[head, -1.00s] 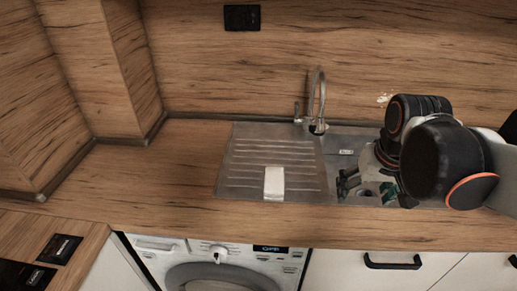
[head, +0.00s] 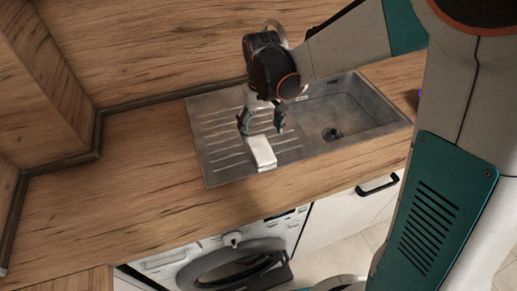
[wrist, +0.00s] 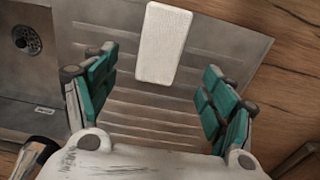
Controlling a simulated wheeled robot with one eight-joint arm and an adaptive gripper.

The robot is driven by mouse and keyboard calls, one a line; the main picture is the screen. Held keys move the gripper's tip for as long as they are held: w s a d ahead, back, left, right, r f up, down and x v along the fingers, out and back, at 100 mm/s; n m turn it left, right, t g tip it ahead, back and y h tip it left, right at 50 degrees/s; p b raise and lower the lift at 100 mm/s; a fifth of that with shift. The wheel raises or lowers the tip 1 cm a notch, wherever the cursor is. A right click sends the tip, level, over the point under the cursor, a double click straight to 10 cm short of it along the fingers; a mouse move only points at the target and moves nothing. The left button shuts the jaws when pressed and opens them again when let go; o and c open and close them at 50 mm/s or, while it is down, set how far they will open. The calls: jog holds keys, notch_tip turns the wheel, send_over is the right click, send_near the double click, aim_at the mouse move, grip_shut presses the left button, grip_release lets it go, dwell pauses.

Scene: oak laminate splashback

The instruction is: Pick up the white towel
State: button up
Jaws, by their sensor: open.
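The white towel (head: 261,152) is a small folded block lying on the ribbed drainboard near the sink's front edge. It also shows in the wrist view (wrist: 164,44), at the top middle, beyond the fingertips. My gripper (head: 261,128) is open and empty above the drainboard, just behind the towel in the head view. In the wrist view, its teal fingers (wrist: 158,92) stand wide apart, and the towel lies between their lines but farther out. I see no contact between the fingers and the towel.
The metal sink basin (head: 352,115) with its drain lies right of the drainboard. Wooden worktop (head: 120,165) is clear to the left. A washing machine (head: 215,262) and a white cabinet with a black handle (head: 377,185) are below. The wooden splashback (head: 150,50) rises behind.

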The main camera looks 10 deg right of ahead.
aim_at(261, 148)
notch_tip(261, 148, down, 9)
jog(key=b, duration=0.3)
jog(key=shift+s+f, duration=0.15)
jog(key=c, duration=1.3)
